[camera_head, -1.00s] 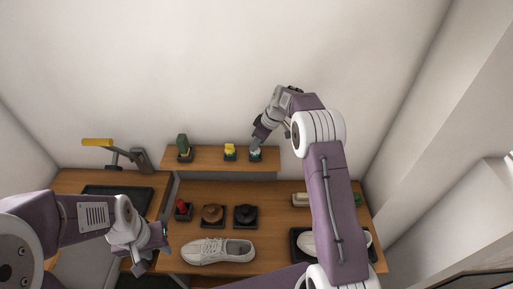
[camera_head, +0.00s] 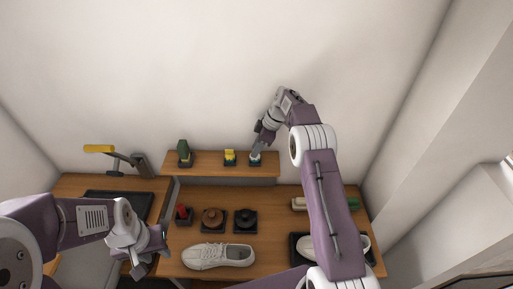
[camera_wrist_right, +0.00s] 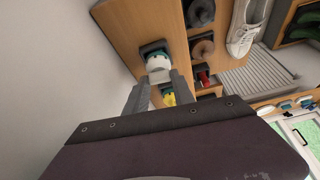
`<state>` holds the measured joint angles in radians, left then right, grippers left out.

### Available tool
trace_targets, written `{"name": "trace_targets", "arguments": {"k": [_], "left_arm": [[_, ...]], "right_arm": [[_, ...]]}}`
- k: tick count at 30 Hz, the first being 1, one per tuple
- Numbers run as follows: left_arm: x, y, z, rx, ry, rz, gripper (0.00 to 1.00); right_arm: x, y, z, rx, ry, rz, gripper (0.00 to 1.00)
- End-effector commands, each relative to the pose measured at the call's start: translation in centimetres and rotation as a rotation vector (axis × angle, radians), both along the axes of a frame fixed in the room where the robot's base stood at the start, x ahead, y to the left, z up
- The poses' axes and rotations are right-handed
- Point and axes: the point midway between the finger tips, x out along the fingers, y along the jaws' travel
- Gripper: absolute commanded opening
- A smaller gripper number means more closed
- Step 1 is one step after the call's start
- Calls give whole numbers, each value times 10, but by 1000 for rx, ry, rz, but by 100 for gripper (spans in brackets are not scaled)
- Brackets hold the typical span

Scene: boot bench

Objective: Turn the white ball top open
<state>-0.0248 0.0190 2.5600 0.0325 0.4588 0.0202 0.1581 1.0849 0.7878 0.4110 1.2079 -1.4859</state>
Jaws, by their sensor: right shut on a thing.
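The white ball top (camera_wrist_right: 158,62) sits on a small dark base with a teal part, at the right end of the raised wooden shelf. In the head view it is a small pale spot (camera_head: 255,160) under my right gripper, mostly hidden. My right gripper (camera_wrist_right: 160,77) comes down from above and is shut on the white ball top, with one grey finger on each side in the right wrist view. How far the top is turned cannot be told. My left gripper (camera_head: 153,250) hangs at the lower left, away from the shelf; its finger gap is unclear.
On the shelf stand a yellow piece (camera_head: 230,157) and a green piece (camera_head: 184,150). Below are a red piece (camera_head: 182,212), a brown knob (camera_head: 213,218), a black knob (camera_head: 245,219) and a white shoe (camera_head: 218,255). A yellow-handled lever (camera_head: 99,149) is at left.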

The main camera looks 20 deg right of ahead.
Motion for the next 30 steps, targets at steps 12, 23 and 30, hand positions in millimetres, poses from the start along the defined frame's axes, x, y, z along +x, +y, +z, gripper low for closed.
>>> {"name": "trace_targets", "arguments": {"k": [12, 23, 30], "left_arm": [[0, 0, 0, 0, 0, 0, 36], [0, 0, -9, 0, 0, 0, 36], [0, 0, -10, 0, 0, 0, 36]], "right_arm": [[0, 0, -1, -1, 1, -2, 53], [-2, -9, 19, -1, -4, -3, 53], [-9, -27, 69, 0, -2, -3, 53]]}}
